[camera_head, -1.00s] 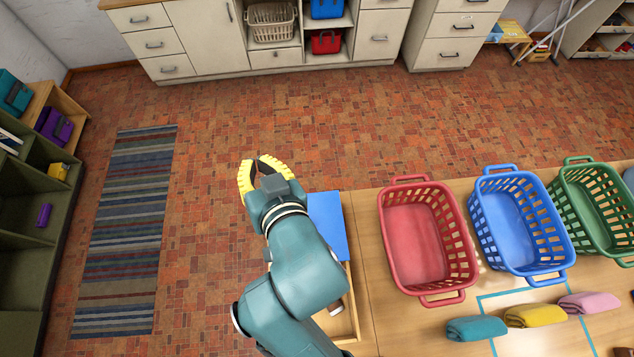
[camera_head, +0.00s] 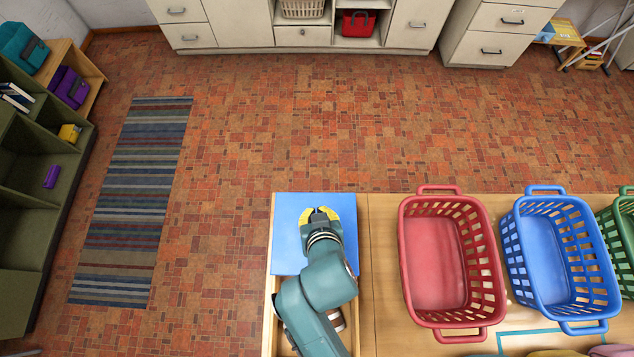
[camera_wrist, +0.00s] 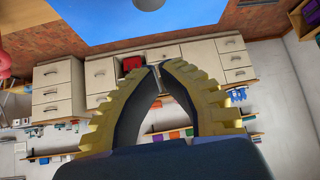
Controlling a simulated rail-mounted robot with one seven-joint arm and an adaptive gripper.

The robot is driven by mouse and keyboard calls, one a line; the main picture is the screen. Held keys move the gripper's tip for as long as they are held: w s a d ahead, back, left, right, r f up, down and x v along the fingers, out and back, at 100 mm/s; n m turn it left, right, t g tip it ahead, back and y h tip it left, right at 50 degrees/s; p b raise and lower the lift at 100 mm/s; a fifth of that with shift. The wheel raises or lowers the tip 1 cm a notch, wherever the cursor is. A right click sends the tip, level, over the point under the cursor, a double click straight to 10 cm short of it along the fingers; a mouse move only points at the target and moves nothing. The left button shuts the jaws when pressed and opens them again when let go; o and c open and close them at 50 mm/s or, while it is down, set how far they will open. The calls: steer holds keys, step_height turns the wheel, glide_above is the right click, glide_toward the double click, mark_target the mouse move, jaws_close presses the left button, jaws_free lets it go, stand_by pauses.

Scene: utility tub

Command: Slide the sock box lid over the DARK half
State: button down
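The blue sock box lid (camera_head: 288,240) lies flat over the far half of the wooden sock box (camera_head: 268,318). The near half is uncovered but mostly hidden by my arm; a brown and white rolled sock (camera_head: 337,320) shows there. I cannot tell which half is dark. My gripper (camera_head: 320,212) appears over the lid's far right part in the head view; I cannot tell if it touches. In the wrist view my gripper (camera_wrist: 159,68) has its yellow-backed fingers together at the tips, with nothing between them. The lid (camera_wrist: 110,18) and its round knob (camera_wrist: 149,4) show at the top.
A red basket (camera_head: 438,328), a blue basket (camera_head: 585,325) and a green basket (camera_head: 618,240) stand on the table right of the box. Rolled cloths show at the bottom edge. Beyond the table's far edge is open brick-patterned floor with a striped rug (camera_head: 140,200).

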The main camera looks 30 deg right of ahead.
glide_above(314, 205)
step_height(314, 205, down, 6)
steer(key=shift+f, duration=0.2)
steer(key=s, duration=0.1)
steer(key=s+a, duration=0.1)
steer(key=s, duration=0.1)
steer(key=shift+a, duration=0.1)
steer(key=shift+s+a+f+p, duration=0.1)
steer(key=shift+s+a+p, duration=0.1)
steer(key=shift+s+p, duration=0.25)
